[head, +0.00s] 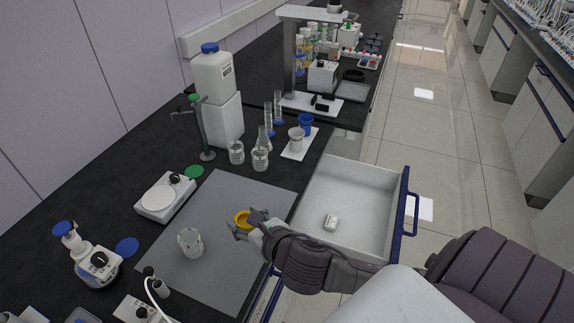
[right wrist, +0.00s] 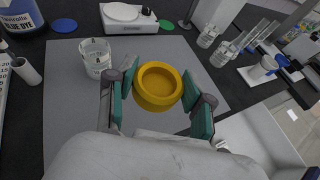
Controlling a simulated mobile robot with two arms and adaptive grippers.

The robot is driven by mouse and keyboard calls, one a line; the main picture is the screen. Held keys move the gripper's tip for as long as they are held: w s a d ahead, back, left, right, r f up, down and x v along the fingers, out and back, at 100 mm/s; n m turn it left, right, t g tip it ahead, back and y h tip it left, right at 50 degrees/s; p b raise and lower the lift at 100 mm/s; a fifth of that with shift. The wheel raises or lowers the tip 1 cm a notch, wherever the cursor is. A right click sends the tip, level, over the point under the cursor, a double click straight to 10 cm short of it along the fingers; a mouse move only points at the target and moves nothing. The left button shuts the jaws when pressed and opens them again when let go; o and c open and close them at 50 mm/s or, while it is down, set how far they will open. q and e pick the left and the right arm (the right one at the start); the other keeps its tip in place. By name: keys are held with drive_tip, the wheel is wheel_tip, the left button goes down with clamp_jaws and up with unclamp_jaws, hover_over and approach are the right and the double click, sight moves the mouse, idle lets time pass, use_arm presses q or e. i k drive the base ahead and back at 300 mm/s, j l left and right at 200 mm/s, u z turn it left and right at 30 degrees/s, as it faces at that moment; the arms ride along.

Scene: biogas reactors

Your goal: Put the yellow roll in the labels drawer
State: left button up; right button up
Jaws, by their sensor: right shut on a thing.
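The yellow roll (head: 242,218) is a short ring. My right gripper (head: 239,229) is shut on it above the grey mat. In the right wrist view the yellow roll (right wrist: 158,84) sits between the two green-padded fingers of the right gripper (right wrist: 158,100). An open white drawer (head: 352,190) with a blue handle is to the right of the gripper in the head view. It holds one small white item (head: 331,222). I cannot read a label on the drawer. My left gripper is not in view.
A glass beaker (head: 190,243) stands on the grey mat (head: 222,193), left of the gripper. More beakers (head: 260,159), a white stirrer plate (head: 165,197) and a tray with cups (head: 300,146) stand around the mat. The drawer floor is mostly bare.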

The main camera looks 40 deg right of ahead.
sight(310, 199)
drive_tip(key=l+u, duration=0.15)
drive_tip(key=u, duration=1)
drive_tip(key=k+l+u, duration=0.2)
drive_tip(key=l+u, duration=0.25)
drive_tip(key=k+l+u, duration=0.25)
drive_tip(key=l+u, duration=0.15)
drive_tip(key=l, duration=0.15)
drive_tip(key=k+l+u, duration=0.3)
drive_tip(key=u, duration=0.15)
drive_tip(key=k+l, duration=0.35)
drive_tip(key=k+l+u, duration=0.15)
drive_tip(key=k+l, duration=0.25)
drive_tip(key=k, duration=0.15)
drive_tip(key=k+l, duration=0.3)
drive_tip(key=k, duration=0.15)
drive_tip(key=k+l+u, duration=0.1)
drive_tip(key=k+l, duration=0.2)
drive_tip(key=k, duration=0.2)
